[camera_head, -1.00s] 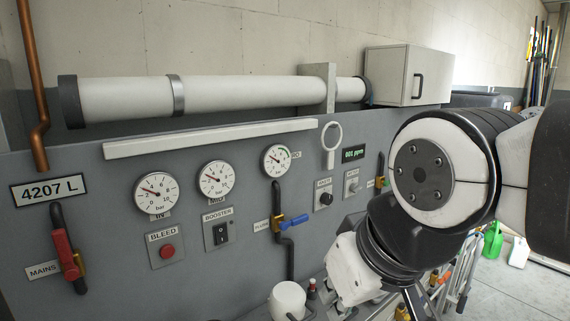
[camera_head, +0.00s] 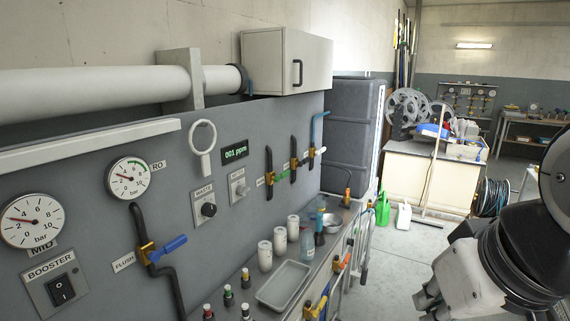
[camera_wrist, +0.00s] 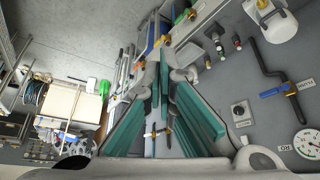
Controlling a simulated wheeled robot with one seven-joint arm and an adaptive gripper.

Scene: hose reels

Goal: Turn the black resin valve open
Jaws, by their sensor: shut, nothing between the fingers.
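A row of small valves is on the grey panel in the head view. The middle one, with a dark handle (camera_head: 302,160), looks like the black resin valve, but its label is too small to read. It sits between a green-handled valve (camera_head: 275,179) and a white-handled valve (camera_head: 316,152). My gripper (camera_head: 428,300) is at the lower right, well apart from the panel valves and partly cut off by the frame edge. In the wrist view my gripper (camera_wrist: 172,72) shows its teal-padded fingers, shut and holding nothing.
A blue-handled flush valve (camera_head: 168,250) is nearer on the panel. Below the panel, a bench carries a tray (camera_head: 283,284), white cups (camera_head: 279,240) and bottles (camera_head: 319,230). Pipes and orange valves line its front edge. Open floor (camera_head: 395,265) lies between the bench and my arm.

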